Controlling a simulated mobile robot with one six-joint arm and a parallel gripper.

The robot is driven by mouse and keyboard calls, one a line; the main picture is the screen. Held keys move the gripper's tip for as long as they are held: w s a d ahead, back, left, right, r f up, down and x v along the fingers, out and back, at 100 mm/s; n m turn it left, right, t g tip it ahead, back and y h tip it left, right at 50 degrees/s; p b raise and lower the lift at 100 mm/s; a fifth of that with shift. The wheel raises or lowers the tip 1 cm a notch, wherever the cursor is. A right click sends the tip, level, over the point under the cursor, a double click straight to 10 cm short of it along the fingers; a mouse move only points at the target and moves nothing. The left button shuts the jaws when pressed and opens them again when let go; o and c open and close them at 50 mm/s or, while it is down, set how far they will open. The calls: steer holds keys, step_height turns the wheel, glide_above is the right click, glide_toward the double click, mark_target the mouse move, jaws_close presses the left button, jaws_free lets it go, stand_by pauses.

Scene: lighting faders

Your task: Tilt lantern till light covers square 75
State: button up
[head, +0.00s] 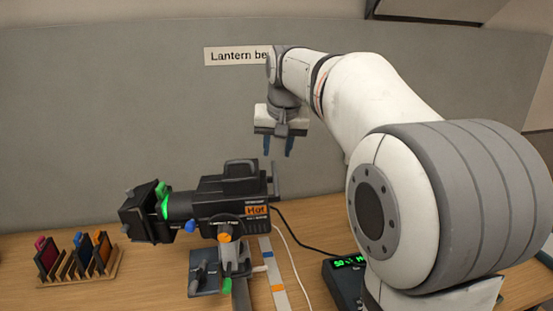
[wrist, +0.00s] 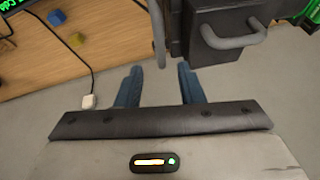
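The black lantern (head: 228,198) stands on a stand at the middle of the desk in the head view, its front pointing left. It has an orange "Hot" label, a green ring, and blue and orange knobs. Its rear parts seem to be the dark box with a grey handle (wrist: 232,35) at the top of the wrist view. My gripper (head: 278,150) hangs above the lantern's rear end, fingers pointing down. The blue fingers (wrist: 159,72) are apart. A grey bar shows between their tips in the wrist view; contact cannot be told. Square 75 is not visible.
A wooden rack of coloured filters (head: 78,262) stands at the left. A box with a green display (head: 345,275) stands at the right, partly behind my arm. Cables cross the desk.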

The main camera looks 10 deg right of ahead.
steer(key=v, duration=0.2)
steer(key=shift+s+r, duration=0.15)
steer(key=shift+r, duration=0.25)
steer(key=s+f+n, duration=0.1)
steer(key=s+f, duration=0.9)
steer(key=s, duration=0.3)
steer(key=s+f+n+g, duration=0.1)
steer(key=s+f, duration=1)
steer(key=s, duration=0.2)
steer(key=shift+a, duration=0.3)
steer(key=shift+s, duration=0.15)
